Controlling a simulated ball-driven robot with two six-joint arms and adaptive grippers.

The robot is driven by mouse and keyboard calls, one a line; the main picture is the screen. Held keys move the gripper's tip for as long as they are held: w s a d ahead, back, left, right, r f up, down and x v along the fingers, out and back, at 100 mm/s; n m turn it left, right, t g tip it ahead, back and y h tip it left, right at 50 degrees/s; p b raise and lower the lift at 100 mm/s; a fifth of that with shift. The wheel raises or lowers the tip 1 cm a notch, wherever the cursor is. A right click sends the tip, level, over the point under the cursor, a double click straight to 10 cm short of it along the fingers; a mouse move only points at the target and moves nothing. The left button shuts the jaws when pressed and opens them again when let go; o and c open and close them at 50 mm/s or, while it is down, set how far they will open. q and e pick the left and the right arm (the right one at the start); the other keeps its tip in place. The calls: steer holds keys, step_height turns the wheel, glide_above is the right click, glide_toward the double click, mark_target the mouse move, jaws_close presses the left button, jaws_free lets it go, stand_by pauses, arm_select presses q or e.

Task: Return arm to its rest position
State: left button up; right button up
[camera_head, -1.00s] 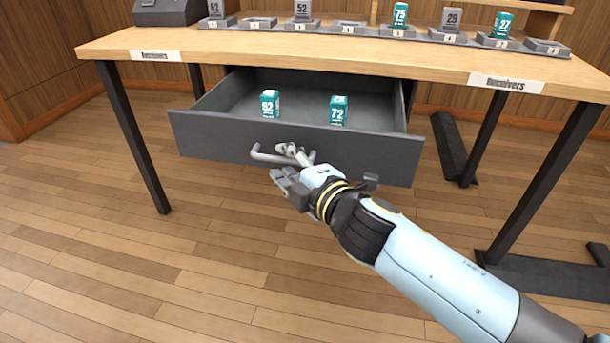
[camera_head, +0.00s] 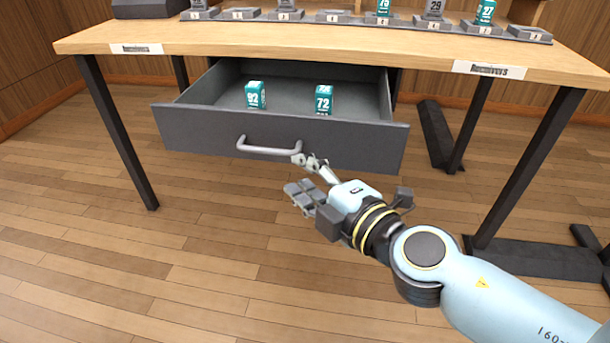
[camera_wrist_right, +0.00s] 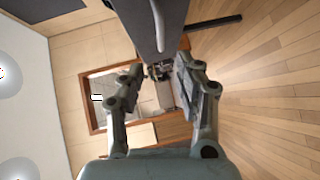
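My right gripper (camera_head: 308,180) is open and empty, just below and to the right of the drawer handle (camera_head: 268,147) in the head view, apart from it. In the right wrist view my right gripper (camera_wrist_right: 168,85) shows two spread fingers with nothing between them touching. My right arm comes in from the lower right. The grey drawer (camera_head: 290,140) hangs open under the table. Two teal boxes stand in it, marked 92 (camera_head: 255,95) and 72 (camera_head: 323,100). My left gripper is not in view.
The wooden table (camera_head: 330,45) spans the top, with a row of numbered grey holders on it, some carrying teal or grey blocks. Dark table legs (camera_head: 118,135) stand at both sides. The wood floor in front of the drawer is clear on the left.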

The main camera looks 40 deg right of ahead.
stand_by(0.3)
steer(key=s+d+f+m+g+p, duration=0.2)
steer(key=s+f+m+g+p, duration=0.3)
steer(key=f, duration=0.6)
steer(key=s+d+f+m+g+p, duration=0.25)
steer(key=s+f, duration=0.35)
steer(key=f, duration=0.6)
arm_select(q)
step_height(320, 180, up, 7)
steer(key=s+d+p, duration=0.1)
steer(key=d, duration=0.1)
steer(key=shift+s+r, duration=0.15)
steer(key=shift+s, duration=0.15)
arm_select(e)
steer(key=s+f+m+g, duration=0.2)
steer(key=s+f, duration=0.2)
steer(key=s, duration=0.5)
steer(key=s+f+m+g, duration=0.3)
steer(key=s+f, duration=0.1)
steer(key=s, duration=0.6)
steer(key=s+f+m+g, duration=0.2)
steer(key=s+f+g, duration=0.1)
steer(key=s, duration=0.6)
steer(key=shift+s+f+m, duration=0.35)
steer(key=shift+f, duration=0.2)
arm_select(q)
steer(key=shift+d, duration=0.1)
arm_select(e)
steer(key=shift+g, duration=0.25)
